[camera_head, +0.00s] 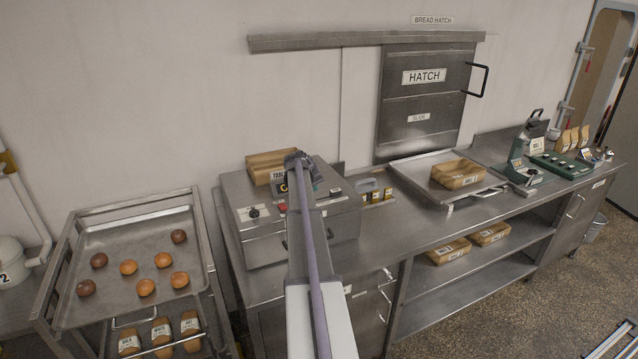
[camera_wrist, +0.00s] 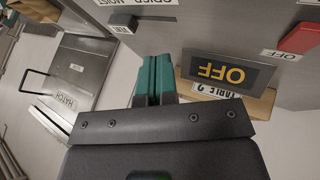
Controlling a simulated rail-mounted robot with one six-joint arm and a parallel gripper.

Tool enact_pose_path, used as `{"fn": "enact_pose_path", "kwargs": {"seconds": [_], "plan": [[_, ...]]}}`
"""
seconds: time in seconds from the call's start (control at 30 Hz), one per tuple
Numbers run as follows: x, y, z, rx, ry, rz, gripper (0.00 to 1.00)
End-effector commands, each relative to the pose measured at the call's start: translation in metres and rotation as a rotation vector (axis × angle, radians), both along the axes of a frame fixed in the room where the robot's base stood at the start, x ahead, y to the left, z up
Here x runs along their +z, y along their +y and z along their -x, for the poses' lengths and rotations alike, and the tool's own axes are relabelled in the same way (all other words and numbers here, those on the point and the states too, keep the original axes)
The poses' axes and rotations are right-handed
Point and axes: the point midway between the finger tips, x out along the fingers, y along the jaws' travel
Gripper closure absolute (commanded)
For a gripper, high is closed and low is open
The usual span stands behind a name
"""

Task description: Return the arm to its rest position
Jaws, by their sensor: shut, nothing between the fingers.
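My arm stretches from the bottom middle of the head view up over the steel machine (camera_head: 258,240) on the counter. My gripper (camera_head: 297,158) is at the far end of the arm, above the machine's top, small and partly hidden by the arm in that view. In the wrist view, my gripper (camera_wrist: 153,75) shows two teal fingers pressed together with nothing between them. A dark panel reading OFF (camera_wrist: 232,72) is close beside the fingertips. I cannot tell whether the fingers touch the machine.
The closed hatch (camera_head: 425,100) is on the wall. A tray (camera_head: 408,172) with a package stands on the counter. A rack tray of buns (camera_head: 130,235) is at left. A green tray (camera_head: 570,165) and scale sit at far right.

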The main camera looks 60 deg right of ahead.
Motion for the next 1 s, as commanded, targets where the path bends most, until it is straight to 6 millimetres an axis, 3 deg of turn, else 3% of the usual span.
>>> {"fn": "enact_pose_path", "kwargs": {"seconds": [0.03, 0.17, 0.73, 0.77, 0.87, 0.97, 1.0], "plan": [[0.019, 0.009, 0.002, 0.002, 0.000, 0.000, 1.00], [0.030, 0.020, 0.003, 0.002, 0.001, 0.001, 1.00], [0.025, 0.029, 0.008, -0.024, 0.009, -0.039, 1.00], [0.022, 0.038, 0.014, -0.036, 0.013, -0.068, 1.00], [0.008, 0.095, 0.041, -0.064, 0.021, -0.178, 1.00], [-0.018, 0.187, 0.041, -0.022, 0.039, -0.289, 1.00], [-0.028, 0.227, 0.040, 0.004, 0.050, -0.331, 1.00]]}}
